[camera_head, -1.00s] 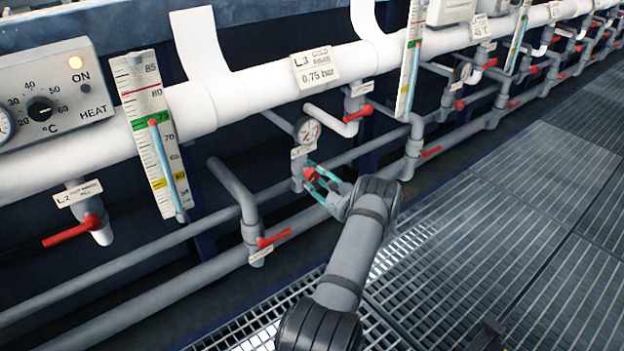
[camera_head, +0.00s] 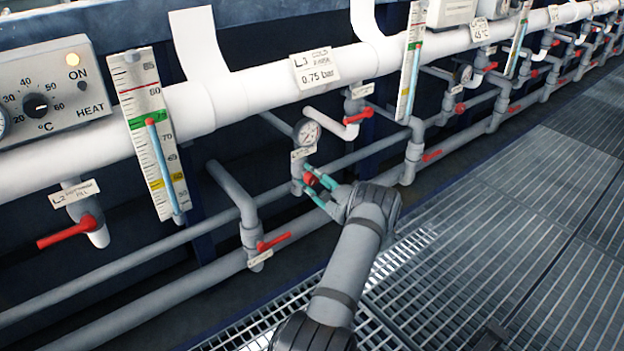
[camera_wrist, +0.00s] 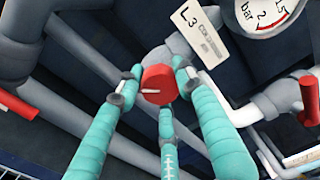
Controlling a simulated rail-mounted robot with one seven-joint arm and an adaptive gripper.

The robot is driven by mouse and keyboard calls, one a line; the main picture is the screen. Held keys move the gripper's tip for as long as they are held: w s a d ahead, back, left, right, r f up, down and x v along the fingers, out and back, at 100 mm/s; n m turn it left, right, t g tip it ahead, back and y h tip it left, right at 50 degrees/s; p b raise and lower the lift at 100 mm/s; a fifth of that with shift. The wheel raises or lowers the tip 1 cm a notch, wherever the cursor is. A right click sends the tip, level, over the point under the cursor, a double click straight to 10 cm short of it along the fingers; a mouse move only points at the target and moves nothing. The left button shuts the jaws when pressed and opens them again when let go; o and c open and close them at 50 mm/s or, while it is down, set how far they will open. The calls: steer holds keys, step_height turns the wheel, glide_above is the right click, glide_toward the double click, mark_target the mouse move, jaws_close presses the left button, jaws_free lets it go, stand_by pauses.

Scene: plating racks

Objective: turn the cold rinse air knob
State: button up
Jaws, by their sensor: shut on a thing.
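The cold rinse air knob is red and sits on a grey vertical pipe below a round pressure gauge (camera_head: 307,132). In the wrist view the red knob (camera_wrist: 158,84) shows a white pointer line, lying roughly level with a slight tilt. My gripper (camera_head: 312,184) has teal fingers and is shut on the knob from the front. In the wrist view my gripper (camera_wrist: 157,88) has fingertips at the knob's left and right sides, and a third teal finger lies below it. A white L3 label (camera_wrist: 203,34) sits just above the knob.
A red-handled valve (camera_head: 274,241) is left of my gripper on the lower pipe, and another red handle (camera_head: 358,115) is above right. A white sign reading 0.75 bar (camera_head: 316,68) is on the white pipe. Metal grating (camera_head: 500,230) covers the floor at right.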

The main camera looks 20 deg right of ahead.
steer(key=shift+a, duration=0.25)
steer(key=o, duration=1.1)
steer(key=shift+o, duration=0.2)
steer(key=shift+s+d, duration=0.1)
steer(key=shift+d, duration=0.05)
steer(key=shift+s+d, duration=0.1)
steer(key=shift+s, duration=0.25)
steer(key=v, duration=1.1)
steer(key=x, duration=1.2)
